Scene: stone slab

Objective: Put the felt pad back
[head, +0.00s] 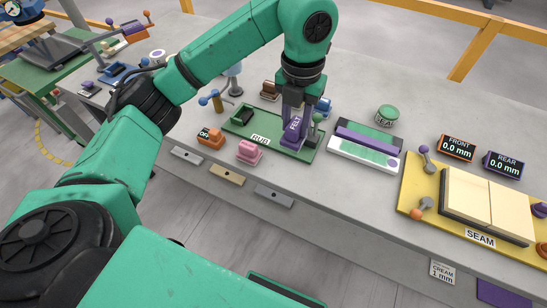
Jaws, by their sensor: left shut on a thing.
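The felt pad (294,127) is a purple block with a tall part marked FELT and a wider purple foot. My left gripper (294,106) comes down from above and is shut on its upper part. The pad is upright at the right part of a green board (262,141) marked RUB. I cannot tell whether its foot touches the board. The fingertips are partly hidden against the pad. My right gripper is not in view.
A dark green block (243,116) sits on the board's left part. An orange OFF switch (211,138) and a pink block (249,152) stand in front. A white-and-purple tray (385,165) lies to the right, then a yellow SEAM fixture (416,190) with two cream slabs.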

